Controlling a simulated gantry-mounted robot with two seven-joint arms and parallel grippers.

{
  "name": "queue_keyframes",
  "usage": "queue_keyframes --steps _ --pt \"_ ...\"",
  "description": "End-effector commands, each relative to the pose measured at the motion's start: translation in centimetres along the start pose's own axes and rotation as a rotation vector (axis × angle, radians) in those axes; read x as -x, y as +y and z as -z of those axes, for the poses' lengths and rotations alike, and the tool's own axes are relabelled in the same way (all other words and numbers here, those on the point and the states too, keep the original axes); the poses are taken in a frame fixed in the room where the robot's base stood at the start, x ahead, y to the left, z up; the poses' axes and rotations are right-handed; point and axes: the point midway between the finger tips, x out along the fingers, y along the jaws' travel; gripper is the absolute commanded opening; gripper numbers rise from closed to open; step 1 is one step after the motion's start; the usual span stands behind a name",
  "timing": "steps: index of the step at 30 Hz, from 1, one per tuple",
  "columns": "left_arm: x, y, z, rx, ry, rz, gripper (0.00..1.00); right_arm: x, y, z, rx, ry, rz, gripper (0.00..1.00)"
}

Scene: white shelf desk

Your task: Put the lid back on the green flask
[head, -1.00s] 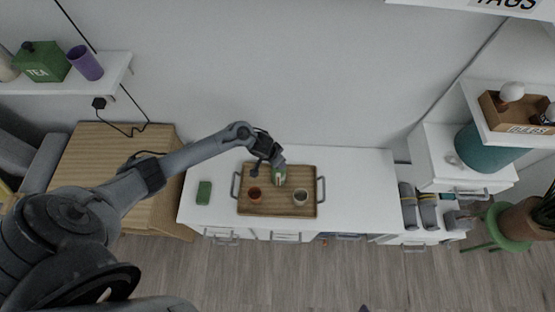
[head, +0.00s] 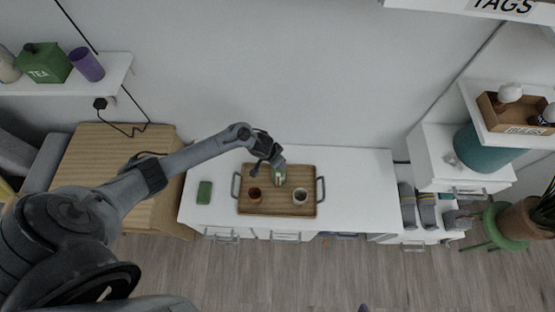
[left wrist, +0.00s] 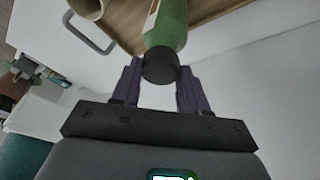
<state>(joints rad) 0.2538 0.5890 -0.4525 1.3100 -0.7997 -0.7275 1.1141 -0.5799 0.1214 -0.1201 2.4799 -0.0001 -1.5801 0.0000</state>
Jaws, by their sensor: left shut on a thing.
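The green flask (head: 279,176) stands on the wooden tray, near its back edge. In the left wrist view the flask (left wrist: 167,28) has the dark round lid (left wrist: 160,66) at its neck end, lined up with it; I cannot tell whether the lid is fully seated. My left gripper (left wrist: 159,80) has its purple fingers on either side of the lid and is shut on it. In the head view my left gripper (head: 278,163) covers the flask's top. A small purple tip (head: 364,308) at the bottom edge may be my right gripper; its jaws cannot be made out.
The wooden tray (head: 277,208) with metal handles lies on the white desk (head: 360,180). A green block (head: 204,192) lies left of the tray. The desk right of it is clear.

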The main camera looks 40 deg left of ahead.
Motion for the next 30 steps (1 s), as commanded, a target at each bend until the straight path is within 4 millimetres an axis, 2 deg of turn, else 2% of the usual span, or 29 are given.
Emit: queue_keyframes --steps 30 --pt "-0.28 -0.06 -0.11 0.0 0.0 0.0 0.15 0.48 -0.12 0.18 -0.006 0.001 0.004 0.91"
